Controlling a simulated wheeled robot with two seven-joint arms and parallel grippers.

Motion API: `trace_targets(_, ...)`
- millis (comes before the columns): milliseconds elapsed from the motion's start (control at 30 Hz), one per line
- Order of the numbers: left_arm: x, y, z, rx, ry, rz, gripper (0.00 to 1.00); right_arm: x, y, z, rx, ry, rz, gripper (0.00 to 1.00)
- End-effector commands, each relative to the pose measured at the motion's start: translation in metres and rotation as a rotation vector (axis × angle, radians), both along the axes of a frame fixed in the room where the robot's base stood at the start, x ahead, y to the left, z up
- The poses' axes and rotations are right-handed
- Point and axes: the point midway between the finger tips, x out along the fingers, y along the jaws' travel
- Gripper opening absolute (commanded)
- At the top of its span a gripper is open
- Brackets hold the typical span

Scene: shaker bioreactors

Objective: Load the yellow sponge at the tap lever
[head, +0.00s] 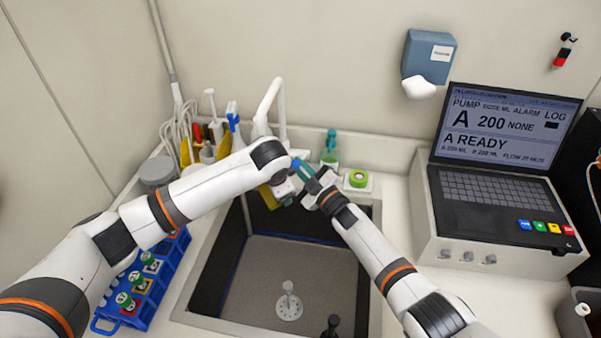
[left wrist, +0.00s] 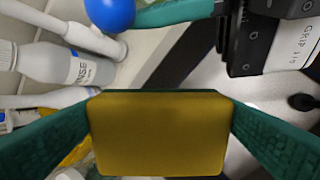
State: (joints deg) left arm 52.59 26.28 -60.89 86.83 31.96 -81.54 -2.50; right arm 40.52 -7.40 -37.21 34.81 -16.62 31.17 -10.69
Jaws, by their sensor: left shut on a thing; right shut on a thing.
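The yellow sponge (left wrist: 160,133) is clamped between the two teal fingers of my left gripper (left wrist: 160,120), with its broad face toward the left wrist camera. In the head view a dark yellow part of the sponge (head: 268,197) shows below the left wrist, over the sink's back edge. My right gripper (head: 304,171) meets it from the right. Its teal fingers reach a blue knob (left wrist: 110,12), which appears to be the tap lever's end, and are shut on it. The white tap (head: 268,100) rises behind. The grip on the lever is mostly hidden in the head view.
The sink (head: 290,262) lies below, with a white drain stopper (head: 288,300). A blue tube rack (head: 150,285) stands left. Bottles and brushes crowd the back left. A green-and-white round item (head: 358,179) sits right of the grippers. The pump console (head: 500,190) stands at right.

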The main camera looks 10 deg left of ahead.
Motion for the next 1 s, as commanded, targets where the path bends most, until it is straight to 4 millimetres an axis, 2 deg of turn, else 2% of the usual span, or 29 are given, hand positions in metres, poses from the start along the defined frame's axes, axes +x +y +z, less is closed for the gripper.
trace_targets(367,0.0000,0.0001,0.0003,0.000,0.000,0.000,0.67,0.0020,0.0006,0.0059,0.007,0.018,-0.001,0.00)
trace_targets(400,0.0000,0.0001,0.0003,0.000,0.000,0.000,0.67,0.0021,0.0006,0.0062,0.006,0.017,-0.001,0.13)
trace_targets(533,0.0000,0.0001,0.0003,0.000,0.000,0.000,0.67,0.0018,0.0009,0.0060,0.006,0.017,0.000,0.33)
trace_targets(833,0.0000,0.0001,0.0001,0.000,0.000,0.000,0.67,0.0011,-0.0004,0.0037,0.003,0.017,-0.001,0.33)
trace_targets(1000,0.0000,0.0001,0.0001,0.000,0.000,0.000,0.67,-0.0053,-0.0091,0.0004,0.001,0.018,-0.003,0.33)
